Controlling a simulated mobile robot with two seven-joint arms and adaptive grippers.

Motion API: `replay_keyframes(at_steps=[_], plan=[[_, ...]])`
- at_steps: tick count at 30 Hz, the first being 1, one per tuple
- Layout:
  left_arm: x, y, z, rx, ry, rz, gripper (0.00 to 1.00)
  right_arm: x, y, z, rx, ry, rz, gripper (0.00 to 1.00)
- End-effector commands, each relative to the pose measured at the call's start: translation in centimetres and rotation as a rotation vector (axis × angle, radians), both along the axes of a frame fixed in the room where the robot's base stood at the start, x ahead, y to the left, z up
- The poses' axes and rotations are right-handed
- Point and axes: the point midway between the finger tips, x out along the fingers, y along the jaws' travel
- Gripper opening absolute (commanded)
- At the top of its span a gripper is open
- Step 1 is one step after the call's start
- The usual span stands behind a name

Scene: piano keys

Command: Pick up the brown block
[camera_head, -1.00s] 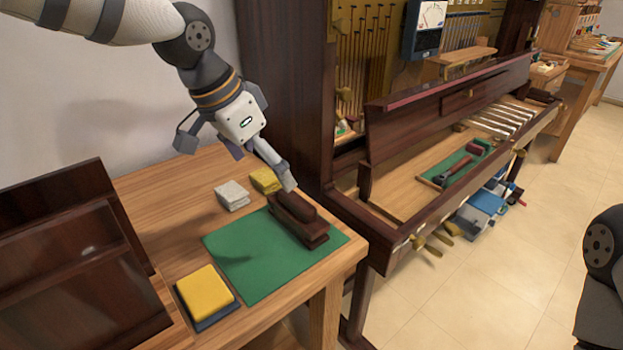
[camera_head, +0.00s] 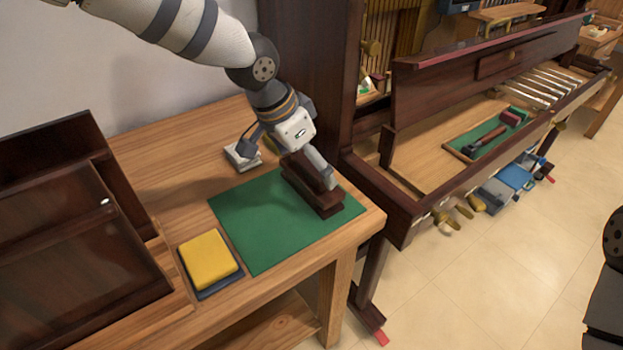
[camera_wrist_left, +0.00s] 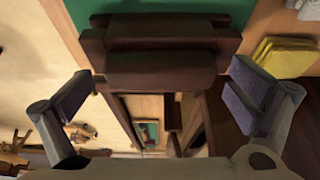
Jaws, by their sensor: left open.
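The brown block (camera_head: 331,200) is dark, long and stepped, with a narrower top part on a wider base. It lies at the right end of a green mat (camera_head: 262,240) on the wooden table. My left gripper (camera_head: 308,168) is just over it, pointing down, open and empty. In the left wrist view the block (camera_wrist_left: 160,70) shows between and beyond the two spread fingers of the left gripper (camera_wrist_left: 157,97). In the head view the arm and fingers hide part of the block's top. My right gripper is not in view; only a dark part of my right arm shows at the right edge.
A yellow pad (camera_head: 207,258) on a dark blue one lies left of the mat. A pale folded cloth (camera_head: 243,157) is behind it; a yellow cloth (camera_wrist_left: 285,56) shows in the wrist view. A dark wooden case (camera_head: 70,240) stands left. The piano frame (camera_head: 385,190) is close right.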

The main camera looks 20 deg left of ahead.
Motion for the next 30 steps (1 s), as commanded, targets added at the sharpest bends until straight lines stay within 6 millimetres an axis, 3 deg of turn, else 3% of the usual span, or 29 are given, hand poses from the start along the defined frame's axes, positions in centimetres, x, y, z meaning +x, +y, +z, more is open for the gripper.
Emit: replay_keyframes(at_steps=[3,12,13,20,23,26,30], plan=[[0.1,0.0,0.4,-0.001,-0.006,0.000,1.00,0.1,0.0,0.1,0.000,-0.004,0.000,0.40],[0.0,0.0,0.4,-0.001,-0.005,0.000,0.32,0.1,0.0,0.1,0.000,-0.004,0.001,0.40],[0.1,0.0,0.4,-0.001,-0.005,0.000,0.29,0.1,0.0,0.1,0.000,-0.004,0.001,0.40],[0.0,0.0,0.5,-0.001,-0.005,0.000,0.29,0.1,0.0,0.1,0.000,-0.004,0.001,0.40],[0.1,0.0,1.5,-0.001,-0.008,0.001,0.29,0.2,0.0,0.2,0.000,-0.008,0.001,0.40],[0.2,0.0,3.6,-0.003,-0.012,0.002,0.29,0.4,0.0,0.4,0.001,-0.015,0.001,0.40],[-2.5,-1.3,8.0,0.002,-0.023,-0.003,0.29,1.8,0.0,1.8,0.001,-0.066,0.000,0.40]])
